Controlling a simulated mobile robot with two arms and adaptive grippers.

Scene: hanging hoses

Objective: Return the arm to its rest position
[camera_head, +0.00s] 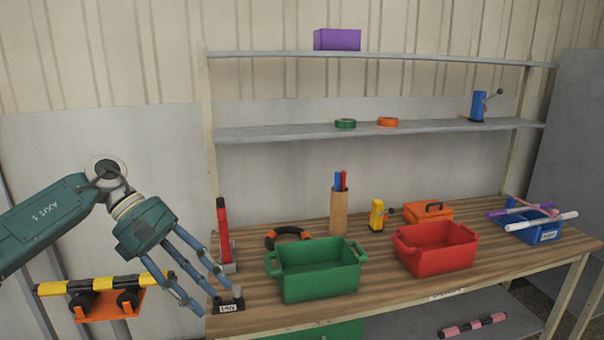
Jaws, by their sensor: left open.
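My left arm comes in from the left side of the head view. Its gripper (202,283) is open, with its blue fingers spread and nothing between them. The fingers point down and to the right, in front of the left end of the wooden workbench (388,287). In the picture one fingertip lies close to a small dark block with a white label (229,302) at the bench's left front corner. I cannot tell whether they touch. My right gripper is not in view.
A green bin (318,270) and a red bin (436,248) stand on the bench. A yellow-black bar (62,287) on an orange bracket (110,305) is left, below my arm. Shelves (270,132) rise behind the bench. Open space lies before the wall at upper left.

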